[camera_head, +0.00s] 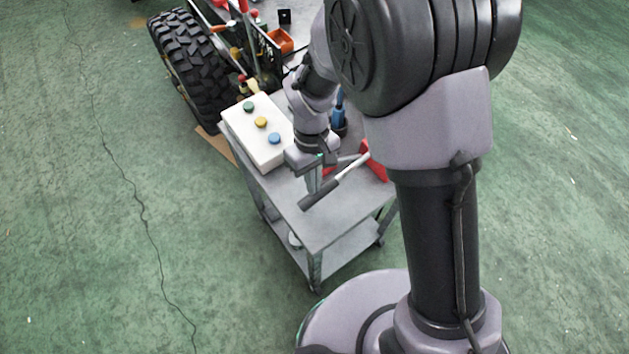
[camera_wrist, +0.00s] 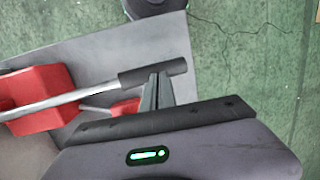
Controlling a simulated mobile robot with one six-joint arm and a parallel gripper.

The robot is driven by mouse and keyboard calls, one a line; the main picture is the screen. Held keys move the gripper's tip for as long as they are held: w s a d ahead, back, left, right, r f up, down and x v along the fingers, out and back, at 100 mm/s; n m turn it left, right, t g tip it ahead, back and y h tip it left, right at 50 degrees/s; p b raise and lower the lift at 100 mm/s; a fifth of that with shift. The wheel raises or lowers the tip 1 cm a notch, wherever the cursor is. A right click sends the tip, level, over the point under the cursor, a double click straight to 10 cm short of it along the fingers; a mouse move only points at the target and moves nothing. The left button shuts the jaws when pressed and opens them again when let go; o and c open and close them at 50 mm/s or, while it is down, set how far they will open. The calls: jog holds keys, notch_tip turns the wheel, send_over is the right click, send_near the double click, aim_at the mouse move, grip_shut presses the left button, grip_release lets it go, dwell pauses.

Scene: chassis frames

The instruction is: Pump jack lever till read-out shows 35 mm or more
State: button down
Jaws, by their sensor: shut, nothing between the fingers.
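The jack is red (camera_head: 375,161) and sits at the right side of the cart top, partly hidden by my arm; it also shows at the left of the wrist view (camera_wrist: 38,92). Its lever is a silver rod (camera_wrist: 55,106) with a black grip (camera_wrist: 152,72); in the head view the grip (camera_head: 320,195) points down and left over the cart. My gripper (camera_wrist: 155,78) is shut and empty, its fingertips overlapping the grip's edge in the wrist view. In the head view my gripper (camera_head: 313,184) is beside the grip. I cannot tell whether they touch. No read-out is legible.
The grey cart (camera_head: 318,223) has a white box (camera_head: 247,137) with green, yellow and blue buttons at its left. A blue item (camera_head: 340,106) stands behind my wrist. A big-tyred vehicle (camera_head: 187,70) is beyond. Green floor is clear on the left.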

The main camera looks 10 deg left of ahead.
jog(key=shift+s+d+f, duration=0.25)
jog(key=shift+s+f, duration=0.25)
jog(key=shift+f, duration=0.2)
jog(key=a+r+p, duration=0.2)
jog(key=r+p, duration=0.1)
jog(key=r, duration=0.4)
jog(key=w+a+r+p, duration=0.1)
jog(key=a+r+p, duration=0.1)
jog(key=r+p, duration=0.2)
notch_tip(320, 180, up, 4)
jog(key=shift+a+f, duration=0.1)
jog(key=shift+a, duration=0.05)
dwell(1.2)
